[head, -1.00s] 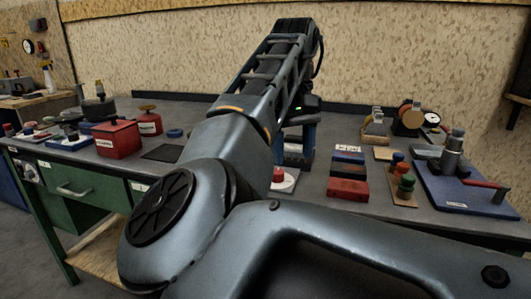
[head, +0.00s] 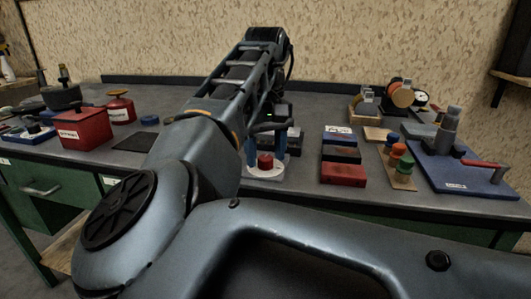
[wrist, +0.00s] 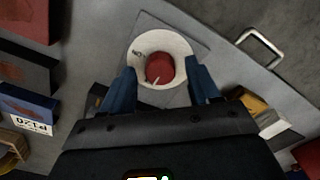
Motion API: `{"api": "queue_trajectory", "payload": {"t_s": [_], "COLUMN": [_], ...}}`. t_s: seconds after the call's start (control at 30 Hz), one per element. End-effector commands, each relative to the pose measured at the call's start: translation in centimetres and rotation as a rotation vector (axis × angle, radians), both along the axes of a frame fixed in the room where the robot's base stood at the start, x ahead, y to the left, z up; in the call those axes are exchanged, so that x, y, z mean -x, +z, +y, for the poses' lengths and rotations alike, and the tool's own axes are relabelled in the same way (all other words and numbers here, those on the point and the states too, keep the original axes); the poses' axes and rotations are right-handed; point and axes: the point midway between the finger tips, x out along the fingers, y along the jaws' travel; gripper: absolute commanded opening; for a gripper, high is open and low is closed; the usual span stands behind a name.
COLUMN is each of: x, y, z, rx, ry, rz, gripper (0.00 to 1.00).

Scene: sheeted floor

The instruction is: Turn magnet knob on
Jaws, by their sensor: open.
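The magnet knob is a red round knob (head: 265,161) on a white round base (head: 266,174) near the front edge of the workbench. In the wrist view the red knob (wrist: 160,67) sits inside the white dial (wrist: 148,43), which has small dark lettering and rests on a grey plate. A pale mark shows on the knob's lower edge. My gripper (head: 265,146) has blue fingers. In the wrist view my gripper (wrist: 162,74) is open, with one finger on each side of the knob and visible gaps between. Whether the fingertips are down at knob height is hard to tell.
Right of the knob lie blue, black and red blocks (head: 343,174), a board with coloured knobs (head: 400,165) and a blue plate with a vice-like tool (head: 463,180). To the left are a black mat (head: 136,142) and a red box (head: 82,130). A drawer handle (wrist: 260,46) shows below the edge.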

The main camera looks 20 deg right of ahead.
Motion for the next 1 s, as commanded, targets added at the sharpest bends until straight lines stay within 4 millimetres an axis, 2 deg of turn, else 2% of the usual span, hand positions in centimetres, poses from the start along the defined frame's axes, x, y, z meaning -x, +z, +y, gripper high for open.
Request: {"api": "queue_trajectory", "payload": {"t_s": [0.27, 0.83, 1.0], "x": [0.01, 0.01, 0.01], "y": [-0.15, -0.12, -0.05], "z": [0.0, -0.01, -0.02], "rx": [0.0, 0.0, 0.0], "ry": [0.0, 0.0, -0.008], "rz": [0.0, 0.0, 0.001], "gripper": [0.6, 0.05, 0.05]}}
